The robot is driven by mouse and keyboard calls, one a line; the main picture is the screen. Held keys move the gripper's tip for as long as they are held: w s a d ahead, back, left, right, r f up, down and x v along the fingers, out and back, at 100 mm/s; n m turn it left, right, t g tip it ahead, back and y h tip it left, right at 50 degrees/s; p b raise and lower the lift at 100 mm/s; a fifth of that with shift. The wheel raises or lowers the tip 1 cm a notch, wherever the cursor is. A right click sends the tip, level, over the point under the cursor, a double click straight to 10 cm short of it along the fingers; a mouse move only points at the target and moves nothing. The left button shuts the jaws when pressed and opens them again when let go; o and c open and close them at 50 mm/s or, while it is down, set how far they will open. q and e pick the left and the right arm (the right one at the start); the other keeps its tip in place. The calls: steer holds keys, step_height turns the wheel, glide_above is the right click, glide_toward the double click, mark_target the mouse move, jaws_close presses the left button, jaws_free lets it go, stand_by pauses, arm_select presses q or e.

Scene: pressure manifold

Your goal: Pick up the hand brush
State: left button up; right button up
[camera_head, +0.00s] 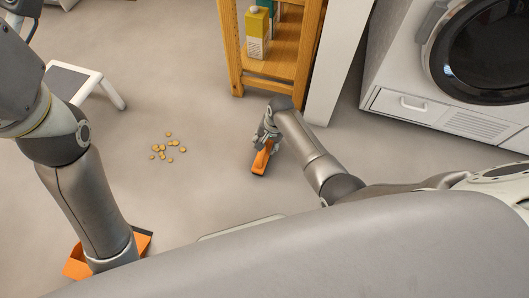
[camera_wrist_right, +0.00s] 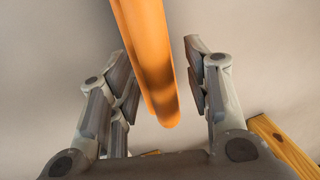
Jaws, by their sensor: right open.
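The hand brush (camera_head: 262,158) lies on the floor, with an orange body and a dark lower edge. My right gripper (camera_head: 268,132) is over its far end. In the right wrist view the brush's orange handle (camera_wrist_right: 147,55) runs between the two fingers of my right gripper (camera_wrist_right: 163,78). The fingers are open, with a gap on either side of the handle. My left arm reaches down at the left to an orange dustpan-like piece (camera_head: 80,264). The left gripper is hidden behind the arm, so its hold cannot be seen.
Several small tan crumbs (camera_head: 170,146) lie on the floor left of the brush. A wooden shelf (camera_head: 268,84) with a yellow carton (camera_head: 257,33) stands behind it. A white washing machine (camera_head: 440,80) is at the right, a white step stool (camera_head: 90,85) at the left.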

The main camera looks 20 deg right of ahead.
steer(key=shift+c, duration=0.4)
jaws_close()
